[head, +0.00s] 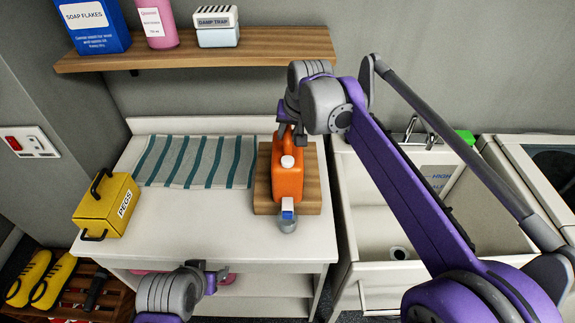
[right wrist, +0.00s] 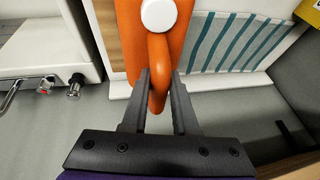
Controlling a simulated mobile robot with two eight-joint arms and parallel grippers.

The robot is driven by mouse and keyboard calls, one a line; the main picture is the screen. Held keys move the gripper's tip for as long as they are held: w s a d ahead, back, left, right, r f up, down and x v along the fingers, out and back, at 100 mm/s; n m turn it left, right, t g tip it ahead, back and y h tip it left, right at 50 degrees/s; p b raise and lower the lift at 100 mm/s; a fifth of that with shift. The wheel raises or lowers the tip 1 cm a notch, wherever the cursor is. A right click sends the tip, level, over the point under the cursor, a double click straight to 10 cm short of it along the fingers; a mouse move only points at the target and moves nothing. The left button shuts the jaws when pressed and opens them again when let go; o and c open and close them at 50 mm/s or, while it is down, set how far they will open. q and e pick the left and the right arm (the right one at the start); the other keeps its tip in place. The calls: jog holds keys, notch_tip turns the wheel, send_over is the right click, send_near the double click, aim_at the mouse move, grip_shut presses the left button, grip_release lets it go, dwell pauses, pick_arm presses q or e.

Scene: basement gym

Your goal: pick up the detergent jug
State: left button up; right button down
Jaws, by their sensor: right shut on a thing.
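The orange detergent jug (head: 287,183) with a white cap stands upright on a wooden board on the white counter. My right gripper (head: 290,127) is at the jug's back, at its handle. In the right wrist view, my right gripper (right wrist: 160,80) has one finger on each side of the handle of the jug (right wrist: 128,28) and is shut on it. The jug's base still appears to be on the board. My left gripper (head: 213,275) is low in front of the counter, apart from the jug; its jaw opening is unclear.
A striped cloth (head: 195,162) and yellow pegs box (head: 107,205) lie left. A shelf (head: 200,53) hangs above; a sink (head: 375,222) stands right.

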jog(key=shift+r, duration=0.1)
dwell(0.3)
notch_tip(320, 180, up, 10)
jog(key=shift+f+p, duration=0.1)
jog(key=shift+p, duration=0.45)
pick_arm(q)
jog(key=shift+w+r, duration=0.5)
jog(key=shift+r, duration=0.35)
pick_arm(e)
jog(key=shift+f+b, duration=0.35)
jog(key=shift+f, duration=0.5)
pick_arm(q)
notch_tip(320, 180, down, 6)
jog(key=s+b, duration=0.2)
jog(key=b, duration=0.1)
jog(key=shift+s+r, duration=0.2)
jog(key=shift+s, duration=0.1)
pick_arm(e)
jog(key=shift+f, duration=4.05)
pick_arm(q)
jog(key=shift+c, duration=0.2)
grip_shut()
